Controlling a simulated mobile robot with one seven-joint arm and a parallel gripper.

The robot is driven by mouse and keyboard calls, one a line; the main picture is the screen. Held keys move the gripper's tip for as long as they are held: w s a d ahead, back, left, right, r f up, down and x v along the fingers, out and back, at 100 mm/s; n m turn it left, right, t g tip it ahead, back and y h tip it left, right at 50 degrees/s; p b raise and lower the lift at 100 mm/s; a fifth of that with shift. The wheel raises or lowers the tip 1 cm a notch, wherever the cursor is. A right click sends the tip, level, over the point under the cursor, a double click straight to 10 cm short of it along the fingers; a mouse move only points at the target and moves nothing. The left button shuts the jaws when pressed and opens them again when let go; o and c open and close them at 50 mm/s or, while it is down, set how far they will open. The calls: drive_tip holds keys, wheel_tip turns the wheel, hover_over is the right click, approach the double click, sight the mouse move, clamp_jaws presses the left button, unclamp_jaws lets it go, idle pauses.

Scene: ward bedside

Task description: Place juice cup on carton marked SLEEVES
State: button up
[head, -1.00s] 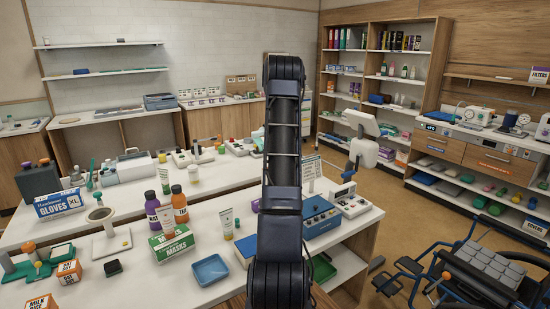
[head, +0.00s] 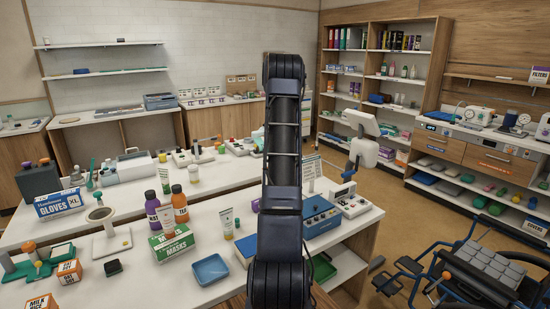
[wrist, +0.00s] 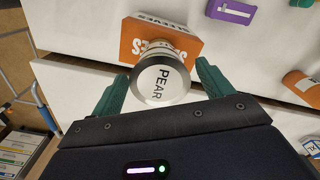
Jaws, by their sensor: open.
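The juice cup (wrist: 160,82), with a white lid reading PEAR, is in the middle of the wrist view. Behind it is the orange carton marked SLEEVES (wrist: 190,40), its lettering upside down. The cup's base overlaps the carton and appears to stand on it, but its contact is hidden by the lid. My gripper (wrist: 163,78) is open, with one green finger on each side of the cup. A gap shows beside the lid on both sides. In the head view my arm blocks the gripper, and I cannot make out the cup or carton.
A purple box (wrist: 232,12) lies beyond the carton on the white surface. An orange cylinder (wrist: 300,86) is to the right. In the head view, a blue tray (head: 210,269), a green MASKS box (head: 171,245) and bottles (head: 180,205) crowd the near counter.

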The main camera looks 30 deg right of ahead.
wheel_tip(320, 180, up, 10)
drive_tip(key=shift+r, duration=0.1)
drive_tip(key=s+a+r+m+t, duration=0.1)
drive_tip(key=s+a+r, duration=0.4)
drive_tip(key=a, duration=0.4)
drive_tip(key=s+a+r+m, duration=0.1)
drive_tip(key=s+a+r, duration=0.4)
drive_tip(key=a, duration=0.4)
drive_tip(key=s+a+r+t, duration=0.1)
drive_tip(key=s+a+r, duration=0.2)
drive_tip(key=s+a, duration=0.5)
drive_tip(key=s+a+f+m+t, duration=0.1)
drive_tip(key=s+a+f, duration=0.1)
drive_tip(key=s+a, duration=0.3)
drive_tip(key=s+a+f+m, duration=0.1)
drive_tip(key=s+a, duration=0.4)
drive_tip(key=s, duration=0.6)
drive_tip(key=s+a+f+m+t, duration=0.1)
drive_tip(key=s+a+f, duration=0.2)
drive_tip(key=s+a, duration=0.2)
drive_tip(key=s, duration=0.3)
drive_tip(key=shift+s+f+t, duration=0.15)
drive_tip(key=shift+f+t, duration=0.05)
drive_tip(key=shift+t, duration=0.1)
